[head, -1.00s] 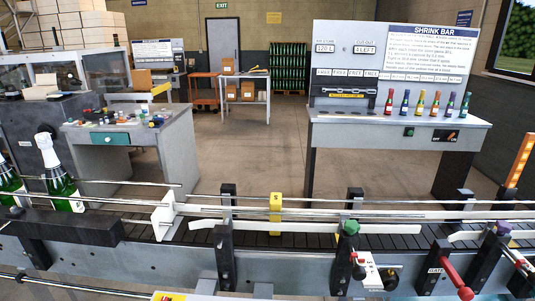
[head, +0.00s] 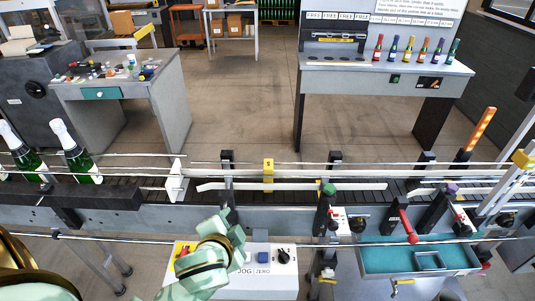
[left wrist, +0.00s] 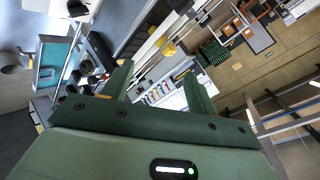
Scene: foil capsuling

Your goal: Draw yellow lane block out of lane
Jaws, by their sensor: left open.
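The yellow lane block (head: 268,172) stands upright at the conveyor lane, across the rails near the middle of the head view. A yellow piece that looks like the same block (left wrist: 168,48) shows between my fingers in the left wrist view, some way beyond them. My left gripper (head: 225,217) is in front of the conveyor, nearer and left of the block, apart from it. Its two green fingers (left wrist: 158,85) are spread with nothing between them. My right gripper is not in view.
Two green bottles (head: 77,154) stand at the lane's left. A white guide block (head: 175,181) and posts with green (head: 329,189) and purple knobs flank the lane. A white control box (head: 262,284) sits below the arm. A teal tray (head: 375,261) lies front right.

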